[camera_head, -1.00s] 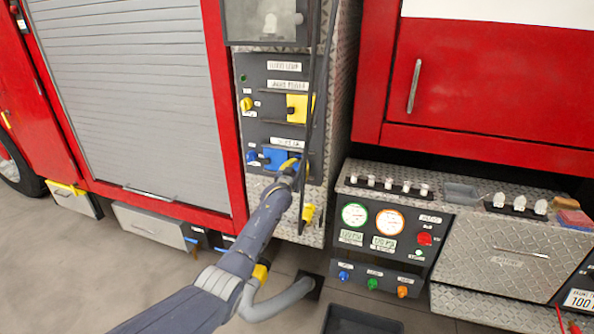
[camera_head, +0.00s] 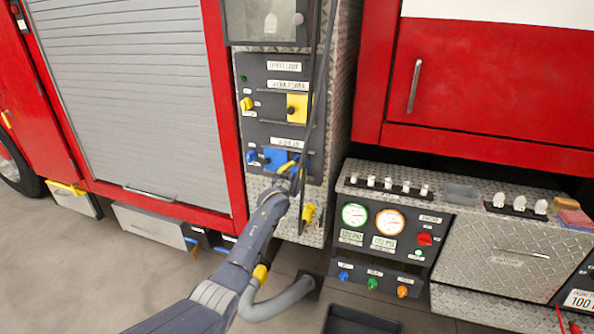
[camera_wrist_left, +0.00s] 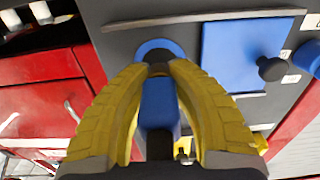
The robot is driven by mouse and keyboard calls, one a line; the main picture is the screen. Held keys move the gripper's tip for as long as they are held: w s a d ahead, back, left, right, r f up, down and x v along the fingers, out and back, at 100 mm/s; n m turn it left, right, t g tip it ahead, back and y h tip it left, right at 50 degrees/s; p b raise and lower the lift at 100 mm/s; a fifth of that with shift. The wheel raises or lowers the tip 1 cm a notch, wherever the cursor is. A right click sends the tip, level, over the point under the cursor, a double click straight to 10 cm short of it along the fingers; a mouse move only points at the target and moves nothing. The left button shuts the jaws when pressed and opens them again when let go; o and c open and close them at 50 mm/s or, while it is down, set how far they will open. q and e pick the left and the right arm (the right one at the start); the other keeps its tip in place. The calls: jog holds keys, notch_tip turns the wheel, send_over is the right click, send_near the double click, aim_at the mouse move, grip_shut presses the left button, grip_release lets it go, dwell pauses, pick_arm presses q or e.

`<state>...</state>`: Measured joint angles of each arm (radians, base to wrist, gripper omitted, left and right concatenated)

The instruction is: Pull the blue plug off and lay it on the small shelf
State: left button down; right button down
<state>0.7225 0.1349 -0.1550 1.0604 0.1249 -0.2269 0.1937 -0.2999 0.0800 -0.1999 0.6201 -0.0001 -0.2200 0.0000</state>
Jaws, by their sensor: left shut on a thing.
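My left gripper (camera_head: 287,168) is at the dark lower panel (camera_head: 257,174), just right of a blue square plate (camera_head: 274,157). In the left wrist view its yellow fingers (camera_wrist_left: 160,90) are shut on the blue plug (camera_wrist_left: 160,105), one finger on each side. The plug's far end points at a blue ring (camera_wrist_left: 152,47) on the panel, with a dark section between them. I cannot tell whether the plug is still seated. The gripper hides most of the plug in the head view. I cannot clearly single out the small shelf. My right gripper is out of view.
The blue plate with its black knob (camera_wrist_left: 271,68) is close beside the fingers. A dark hose (camera_head: 322,90) hangs just right of the panel. A console (camera_head: 385,240) with gauges, a grey tray (camera_head: 462,193) on top and a dark bin (camera_head: 362,322) stand to the right.

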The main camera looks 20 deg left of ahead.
aim_at(294, 173)
pick_arm(q)
jog(key=shift+s+a, duration=0.1)
jog(key=shift+s, duration=1.65)
jog(key=shift+s, duration=0.1)
